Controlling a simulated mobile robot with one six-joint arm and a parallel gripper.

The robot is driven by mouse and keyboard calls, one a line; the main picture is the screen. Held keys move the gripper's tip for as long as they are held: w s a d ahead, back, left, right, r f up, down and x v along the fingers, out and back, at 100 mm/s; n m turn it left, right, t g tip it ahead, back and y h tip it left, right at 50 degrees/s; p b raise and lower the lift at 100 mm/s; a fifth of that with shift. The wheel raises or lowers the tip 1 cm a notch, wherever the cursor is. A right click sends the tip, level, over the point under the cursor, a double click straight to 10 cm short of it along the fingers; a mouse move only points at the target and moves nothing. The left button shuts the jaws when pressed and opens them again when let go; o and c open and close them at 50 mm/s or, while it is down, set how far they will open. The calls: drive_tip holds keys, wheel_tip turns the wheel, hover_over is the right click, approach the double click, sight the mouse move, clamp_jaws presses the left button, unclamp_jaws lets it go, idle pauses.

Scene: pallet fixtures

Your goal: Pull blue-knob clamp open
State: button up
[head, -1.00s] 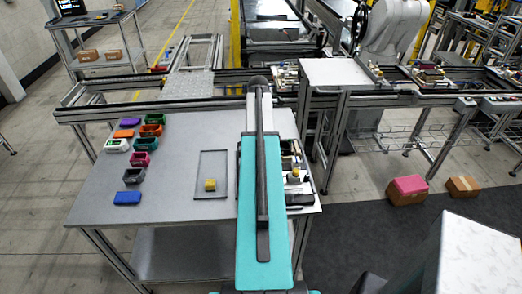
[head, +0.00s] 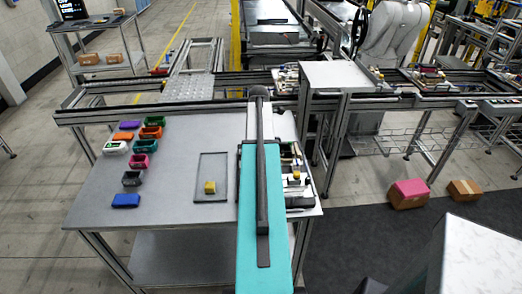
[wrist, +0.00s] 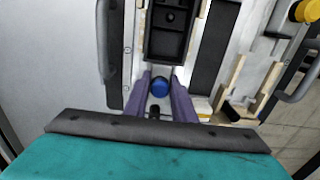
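The blue knob (wrist: 160,86) of the clamp shows in the wrist view, in front of a black compartmented holder (wrist: 168,42). The two purple fingers of my gripper (wrist: 160,92) stand on either side of the knob. Whether they press on it or leave a small gap cannot be told. A dark rod end shows just below the knob. In the head view my teal arm reaches over the right part of the table and hides the knob and fingers.
A yellow knob (wrist: 306,11) and grey handle bars lie at the right in the wrist view. On the table (head: 165,190), several coloured bins stand at the left, and a flat tray (head: 212,160) holds a yellow block (head: 210,187).

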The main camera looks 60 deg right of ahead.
drive_tip(key=shift+w+a, duration=0.25)
idle(0.4)
drive_tip(key=shift+w+a, duration=0.2)
drive_tip(key=shift+w, duration=0.05)
drive_tip(key=shift+w+a, duration=0.45)
drive_tip(key=shift+w, duration=0.1)
drive_tip(key=o, duration=0.8)
drive_tip(key=shift+d+r, duration=0.1)
drive_tip(key=shift+r+p, duration=2.45)
drive_tip(key=shift+r, duration=1.45)
